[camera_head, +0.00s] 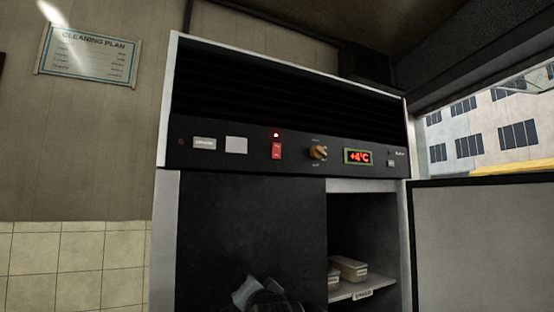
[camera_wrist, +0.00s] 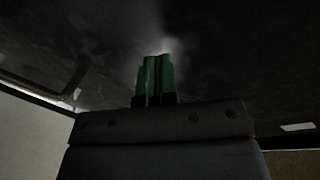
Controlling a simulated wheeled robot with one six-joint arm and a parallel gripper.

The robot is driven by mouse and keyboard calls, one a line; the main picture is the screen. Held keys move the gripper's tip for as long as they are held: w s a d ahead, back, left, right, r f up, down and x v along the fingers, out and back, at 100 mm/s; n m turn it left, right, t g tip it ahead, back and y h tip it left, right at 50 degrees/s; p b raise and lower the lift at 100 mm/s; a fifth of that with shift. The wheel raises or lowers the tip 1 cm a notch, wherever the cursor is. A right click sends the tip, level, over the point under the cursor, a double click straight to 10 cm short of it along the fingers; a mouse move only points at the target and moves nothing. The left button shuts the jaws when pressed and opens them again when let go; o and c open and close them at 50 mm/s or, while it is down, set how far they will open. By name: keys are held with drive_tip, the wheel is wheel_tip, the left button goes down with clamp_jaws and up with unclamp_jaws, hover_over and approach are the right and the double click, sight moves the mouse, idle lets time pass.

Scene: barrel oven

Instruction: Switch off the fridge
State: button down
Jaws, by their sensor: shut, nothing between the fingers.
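The fridge (camera_head: 250,232) has a control strip across its upper front. On the strip are a red rocker switch (camera_head: 277,151), a lit red lamp (camera_head: 276,134) just above it, an orange-brown knob (camera_head: 318,152) and a lit display (camera_head: 358,156) reading +4°C. Which way the rocker is tipped is too small to tell. Part of my arm's end shows at the bottom of the head view, below the strip and in front of the dark front panel. In the wrist view my gripper (camera_wrist: 157,75) has its green fingers together, empty, against a dark surface; contact cannot be told.
The fridge's right side is open, with pale containers (camera_head: 348,267) on a shelf (camera_head: 352,291). A grey panel (camera_head: 482,245), seemingly the open door, stands at right. A cleaning plan sign (camera_head: 88,55) hangs on the left wall. The space before the control strip looks clear.

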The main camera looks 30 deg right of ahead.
drive_tip(key=s+d+r+m+t+h+p, duration=0.1)
drive_tip(key=d+r+m+t+h, duration=0.15)
drive_tip(key=r, duration=0.65)
drive_tip(key=s+d+r+m+t+h+p, duration=0.1)
drive_tip(key=d+r+m+t+h, duration=0.15)
drive_tip(key=r, duration=0.55)
drive_tip(key=m+t+h+p, duration=0.2)
drive_tip(key=m+h, duration=0.3)
drive_tip(key=m, duration=0.1)
approach(277, 151)
drive_tip(key=s+d+r, duration=0.2)
drive_tip(key=s+r, duration=0.5)
drive_tip(key=shift+s+d+f, duration=0.1)
drive_tip(key=shift+s+d, duration=0.05)
drive_tip(key=shift+d, duration=0.1)
drive_tip(key=shift+w+d+r+p, duration=0.2)
drive_tip(key=shift+w+p, duration=0.75)
drive_tip(key=shift+w, duration=0.5)
drive_tip(key=shift+w+d+r+p, duration=0.2)
drive_tip(key=shift+w+p, duration=0.75)
drive_tip(key=shift+w, duration=0.45)
drive_tip(key=shift+w+d+r+p, duration=0.2)
drive_tip(key=shift+w+p, duration=0.75)
drive_tip(key=shift+w, duration=0.5)
drive_tip(key=shift+w, duration=0.15)
drive_tip(key=shift+w, duration=0.3)
